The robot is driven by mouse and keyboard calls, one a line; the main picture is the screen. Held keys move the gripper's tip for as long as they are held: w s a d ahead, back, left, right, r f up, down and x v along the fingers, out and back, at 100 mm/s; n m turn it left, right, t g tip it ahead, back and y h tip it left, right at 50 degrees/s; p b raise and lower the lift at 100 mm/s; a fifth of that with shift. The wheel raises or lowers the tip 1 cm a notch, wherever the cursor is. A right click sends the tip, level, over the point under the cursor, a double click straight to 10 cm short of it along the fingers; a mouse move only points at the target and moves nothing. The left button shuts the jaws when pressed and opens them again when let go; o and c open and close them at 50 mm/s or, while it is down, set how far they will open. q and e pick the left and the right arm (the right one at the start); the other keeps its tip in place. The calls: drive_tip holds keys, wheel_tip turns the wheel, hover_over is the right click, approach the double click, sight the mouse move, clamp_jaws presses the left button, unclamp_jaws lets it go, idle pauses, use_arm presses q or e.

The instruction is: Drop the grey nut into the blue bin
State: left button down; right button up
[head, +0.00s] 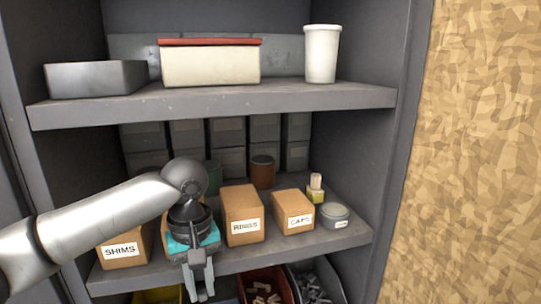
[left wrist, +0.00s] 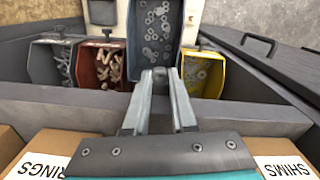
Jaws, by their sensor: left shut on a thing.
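My left gripper (head: 199,288) hangs in front of the lower shelf, pointing down, with its fingers nearly together. In the left wrist view its fingertips (left wrist: 160,76) are shut on a small grey nut (left wrist: 158,73), which the fingers partly hide. The blue bin (left wrist: 135,50) lies behind the fingertips in that view and has several grey nuts or rings in it. The fingertips overlap its near end; the height between them is hard to tell. My right gripper is not in view.
A red bin (left wrist: 97,72) and a grey bin (left wrist: 52,62) stand on one side of the blue bin, a yellow bin (left wrist: 211,75) on the other. Cardboard boxes marked RINGS (head: 242,214) and CAPS (head: 293,211) stand on the shelf (head: 290,246) behind my gripper.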

sight(201, 293)
use_arm(q)
drive_tip(key=shift+f, duration=2.15)
drive_tip(key=c, duration=0.7)
unclamp_jaws()
drive_tip(key=shift+o, duration=0.2)
drive_tip(key=shift+r, duration=0.15)
wheel_tip(201, 293, up, 7)
drive_tip(key=shift+r+b, duration=0.15)
drive_tip(key=shift+b, duration=0.25)
drive_tip(key=shift+s, duration=0.1)
